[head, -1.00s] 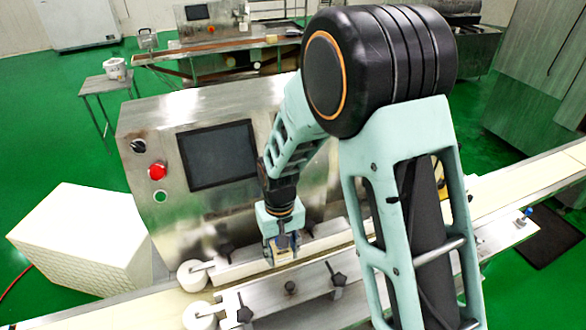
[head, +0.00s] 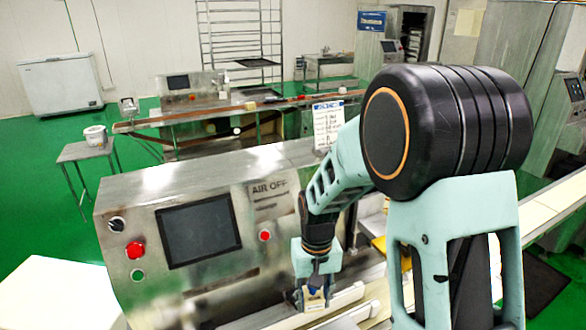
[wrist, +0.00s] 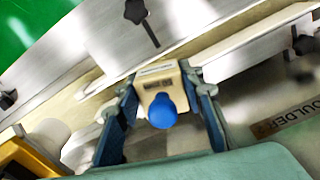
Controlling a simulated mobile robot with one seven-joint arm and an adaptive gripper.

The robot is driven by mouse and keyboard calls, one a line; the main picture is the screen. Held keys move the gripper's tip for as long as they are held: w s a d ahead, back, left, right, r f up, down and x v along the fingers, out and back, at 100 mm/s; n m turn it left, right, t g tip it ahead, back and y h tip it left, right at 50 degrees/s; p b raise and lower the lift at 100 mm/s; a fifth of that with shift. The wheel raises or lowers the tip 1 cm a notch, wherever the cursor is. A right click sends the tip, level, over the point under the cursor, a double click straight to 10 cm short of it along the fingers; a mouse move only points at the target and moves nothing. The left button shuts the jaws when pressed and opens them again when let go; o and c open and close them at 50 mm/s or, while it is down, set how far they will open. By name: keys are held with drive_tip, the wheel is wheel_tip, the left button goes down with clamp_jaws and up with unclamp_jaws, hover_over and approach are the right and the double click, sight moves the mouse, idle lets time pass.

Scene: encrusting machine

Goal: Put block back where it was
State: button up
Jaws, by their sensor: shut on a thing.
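The block (wrist: 152,77) is a small beige piece with a round blue knob (wrist: 162,111) on it. In the wrist view it sits between the two blue fingers of my gripper (wrist: 160,88), which is shut on it. In the head view my gripper (head: 316,289) points down in front of the machine's panel, low in the picture. The block is small there and partly covered by the fingers. The metal conveyor channel lies below; I cannot tell whether the block touches it.
The steel machine (head: 215,285) has a dark screen (head: 198,231), a red button (head: 135,250) and a black knob (head: 117,224) left of my gripper. In the wrist view, black star knobs (wrist: 135,11) stand along the rails, and a yellow part (wrist: 30,157) is at lower left.

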drive_tip(key=d+m, duration=0.2)
drive_tip(key=d, duration=0.6)
drive_tip(key=shift+w+d, duration=0.2)
drive_tip(key=shift+d, duration=0.15)
drive_tip(key=shift+r, duration=0.1)
